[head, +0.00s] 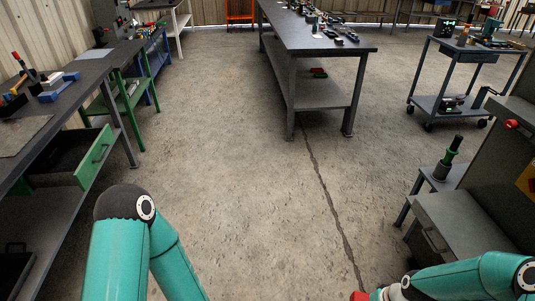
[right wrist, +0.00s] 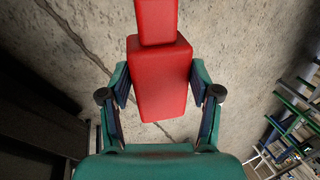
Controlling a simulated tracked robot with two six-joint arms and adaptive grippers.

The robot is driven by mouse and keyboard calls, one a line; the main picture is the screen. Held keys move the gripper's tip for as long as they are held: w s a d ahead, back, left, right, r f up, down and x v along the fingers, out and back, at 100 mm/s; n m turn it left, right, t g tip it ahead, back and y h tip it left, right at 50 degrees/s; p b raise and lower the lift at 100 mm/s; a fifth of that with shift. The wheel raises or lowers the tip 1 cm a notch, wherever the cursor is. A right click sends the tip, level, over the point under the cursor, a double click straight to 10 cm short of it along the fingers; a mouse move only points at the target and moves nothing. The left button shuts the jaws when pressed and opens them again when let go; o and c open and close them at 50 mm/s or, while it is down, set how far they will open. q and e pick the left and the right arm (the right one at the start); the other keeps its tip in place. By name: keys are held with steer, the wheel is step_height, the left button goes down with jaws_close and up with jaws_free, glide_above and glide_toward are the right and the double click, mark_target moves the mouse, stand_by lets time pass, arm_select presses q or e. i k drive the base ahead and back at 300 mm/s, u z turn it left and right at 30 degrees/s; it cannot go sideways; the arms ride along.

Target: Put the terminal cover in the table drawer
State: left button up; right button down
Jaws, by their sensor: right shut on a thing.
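A red stepped block, apparently the terminal cover (right wrist: 160,75), is held between the fingers of my right gripper (right wrist: 160,92) in the right wrist view. A wide part sits between the fingers and a narrower part extends beyond them. A small red piece of it (head: 359,296) shows at the bottom edge of the head view, beside my right wrist. The table drawer (head: 93,157) has a green front and stands pulled out under the left bench. Its dark inside is partly visible. My left arm shows at the lower left, but its gripper is out of the picture.
The left bench (head: 60,95) carries a blue tray (head: 58,88) and tools. A long grey table (head: 320,38) stands at the back middle, with a cart (head: 462,72) to its right. A grey machine (head: 470,220) is at the right. The concrete floor (head: 225,130) between is clear.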

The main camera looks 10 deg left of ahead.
mark_target(77, 163)
steer(key=i, duration=2.45)
steer(key=z, duration=0.55)
steer(key=i, duration=0.35)
steer(key=u, duration=1.8)
steer(key=i, duration=0.25)
steer(key=u, duration=2.7)
steer(key=i, duration=0.6)
steer(key=u, duration=0.1)
